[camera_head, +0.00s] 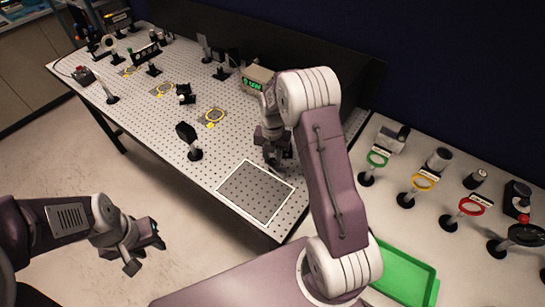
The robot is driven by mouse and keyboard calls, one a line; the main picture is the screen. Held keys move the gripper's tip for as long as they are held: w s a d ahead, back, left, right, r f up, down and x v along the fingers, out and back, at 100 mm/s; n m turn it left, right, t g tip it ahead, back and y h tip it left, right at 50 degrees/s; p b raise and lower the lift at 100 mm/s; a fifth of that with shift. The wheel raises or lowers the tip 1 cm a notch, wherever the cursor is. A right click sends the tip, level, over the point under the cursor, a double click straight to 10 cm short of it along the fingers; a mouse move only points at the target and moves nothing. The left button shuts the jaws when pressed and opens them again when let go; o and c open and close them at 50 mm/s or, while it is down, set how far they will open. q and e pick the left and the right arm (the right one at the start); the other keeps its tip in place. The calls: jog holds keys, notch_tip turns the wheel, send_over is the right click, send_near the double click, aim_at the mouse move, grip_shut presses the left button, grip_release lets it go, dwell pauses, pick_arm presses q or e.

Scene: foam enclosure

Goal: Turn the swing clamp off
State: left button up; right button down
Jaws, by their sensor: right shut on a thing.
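My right gripper (274,158) reaches down to the perforated table (150,117) just behind the dark square panel (256,192). It is shut on a small dark thing, mostly hidden by the gripper and wrist. I cannot make out the swing clamp clearly or tell which way its arm points. My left gripper (147,256) is open and empty, over the floor to the left of the table's front edge.
A box with a green display (257,77) is behind my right gripper. At right are green, yellow and red ring stands (471,206) and a green tray (405,275).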

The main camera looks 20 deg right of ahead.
aim_at(273, 160)
jog(key=shift+w+r, duration=0.15)
dwell(0.3)
jog(key=c, duration=1.4)
grip_release()
jog(key=o, duration=0.3)
notch_tip(273, 160, up, 9)
jog(key=b, duration=0.1)
